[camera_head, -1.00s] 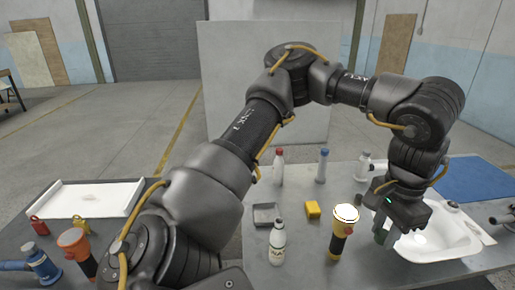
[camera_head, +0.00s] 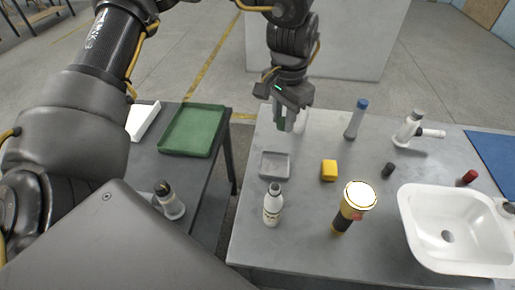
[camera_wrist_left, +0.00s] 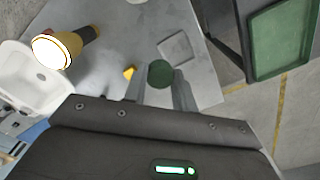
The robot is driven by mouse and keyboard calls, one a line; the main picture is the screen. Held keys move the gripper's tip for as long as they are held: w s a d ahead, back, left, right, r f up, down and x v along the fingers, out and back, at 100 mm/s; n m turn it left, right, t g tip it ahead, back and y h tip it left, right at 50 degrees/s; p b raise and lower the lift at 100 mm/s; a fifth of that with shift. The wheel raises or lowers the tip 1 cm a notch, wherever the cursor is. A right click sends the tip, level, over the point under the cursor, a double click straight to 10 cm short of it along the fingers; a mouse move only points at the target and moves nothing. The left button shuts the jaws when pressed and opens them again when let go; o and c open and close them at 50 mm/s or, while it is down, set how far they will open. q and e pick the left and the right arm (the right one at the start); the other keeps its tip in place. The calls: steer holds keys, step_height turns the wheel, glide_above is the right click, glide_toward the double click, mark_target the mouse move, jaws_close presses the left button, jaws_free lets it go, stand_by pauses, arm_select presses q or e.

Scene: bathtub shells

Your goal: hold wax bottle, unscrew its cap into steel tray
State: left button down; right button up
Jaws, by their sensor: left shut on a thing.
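The white bottle (camera_head: 272,206) with a dark-marked label stands upright at the front left of the grey table; I take it for the wax bottle, but its print is too small to read. The small grey steel tray (camera_head: 275,165) lies just behind it and looks empty; it also shows in the wrist view (camera_wrist_left: 175,48). My left gripper (camera_head: 284,122) is above the table's back left, behind the tray and apart from it. It is shut on a green round thing (camera_wrist_left: 160,73), which is partly hidden by the fingers. My right gripper is out of view.
A yellow block (camera_head: 329,170), a yellow-black flashlight (camera_head: 342,220) and a white sink (camera_head: 410,225) are to the right. A blue-capped bottle (camera_head: 357,120) stands behind. A green tray (camera_head: 192,130) lies on the left table.

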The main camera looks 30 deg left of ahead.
arm_select(q)
steer(key=shift+a+f, duration=0.1)
steer(key=shift+f, duration=0.05)
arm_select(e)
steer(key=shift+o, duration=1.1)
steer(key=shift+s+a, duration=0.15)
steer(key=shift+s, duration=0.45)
arm_select(q)
step_height(320, 180, down, 6)
steer(key=s+a+p, duration=0.2)
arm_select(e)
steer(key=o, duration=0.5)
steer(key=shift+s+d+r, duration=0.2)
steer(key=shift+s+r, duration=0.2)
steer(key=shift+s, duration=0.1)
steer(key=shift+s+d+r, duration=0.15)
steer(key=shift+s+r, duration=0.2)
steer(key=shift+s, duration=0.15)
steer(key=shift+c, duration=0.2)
arm_select(q)
glide_above(275, 166)
step_height(275, 166, down, 18)
steer(key=shift+s+f, duration=0.1)
steer(key=shift+f+b, duration=0.35)
steer(key=shift+f, duration=1.35)
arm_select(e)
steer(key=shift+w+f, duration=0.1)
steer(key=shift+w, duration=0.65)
arm_select(q)
steer(key=shift+f, duration=0.15)
